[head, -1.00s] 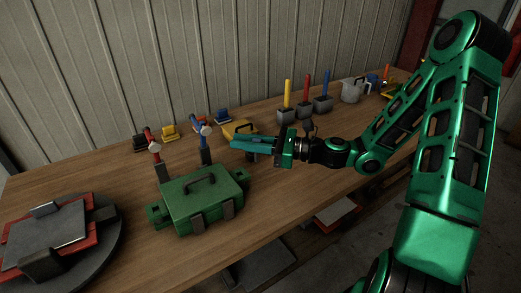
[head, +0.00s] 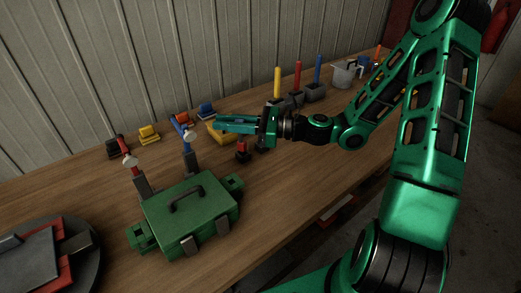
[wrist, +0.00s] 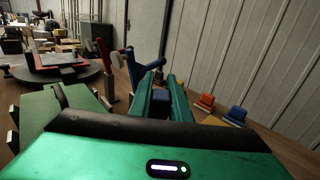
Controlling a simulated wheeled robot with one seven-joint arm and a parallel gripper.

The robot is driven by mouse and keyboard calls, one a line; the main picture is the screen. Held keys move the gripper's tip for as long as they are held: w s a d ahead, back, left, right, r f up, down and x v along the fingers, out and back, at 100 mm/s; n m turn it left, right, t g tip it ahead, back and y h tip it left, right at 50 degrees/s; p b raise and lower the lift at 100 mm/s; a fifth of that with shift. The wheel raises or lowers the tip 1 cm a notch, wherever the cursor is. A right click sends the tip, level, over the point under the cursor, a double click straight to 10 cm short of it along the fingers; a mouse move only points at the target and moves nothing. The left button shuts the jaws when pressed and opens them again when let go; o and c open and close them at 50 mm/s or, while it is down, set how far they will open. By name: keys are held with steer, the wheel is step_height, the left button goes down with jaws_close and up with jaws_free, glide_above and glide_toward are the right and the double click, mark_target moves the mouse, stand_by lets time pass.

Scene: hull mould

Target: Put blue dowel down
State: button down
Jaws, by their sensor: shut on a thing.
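My gripper (head: 222,123) is held level above the bench, pointing left, behind the green toolbox. In the wrist view its two long green fingers (wrist: 161,88) are shut on a blue piece, the blue dowel (wrist: 160,97). Only a small part of it shows between the fingers; in the head view the fingers hide it. Another upright blue dowel (head: 318,68) stands in a dark block at the back, beside a red dowel (head: 297,75) and a yellow dowel (head: 277,82).
The green toolbox (head: 205,217) is in front of my gripper. Red (head: 130,165) and blue (head: 187,148) upright clamps stand behind it. The wooden bench (head: 290,180) is clear at front right.

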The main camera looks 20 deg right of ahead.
steer(key=shift+f, duration=0.1)
steer(key=shift+w+d+f, duration=1.15)
steer(key=shift+d+f, duration=0.4)
steer(key=shift+f, duration=0.25)
steer(key=shift+w+d+f, duration=1.15)
steer(key=shift+d+f, duration=0.35)
steer(key=shift+f, duration=0.35)
steer(key=shift+w+d+f, duration=1.15)
steer(key=shift+d+f, duration=0.4)
steer(key=shift+f, duration=0.25)
steer(key=c, duration=1.7)
jaws_free()
steer(key=shift+f, duration=0.1)
steer(key=shift+o, duration=0.2)
steer(key=v, duration=1.2)
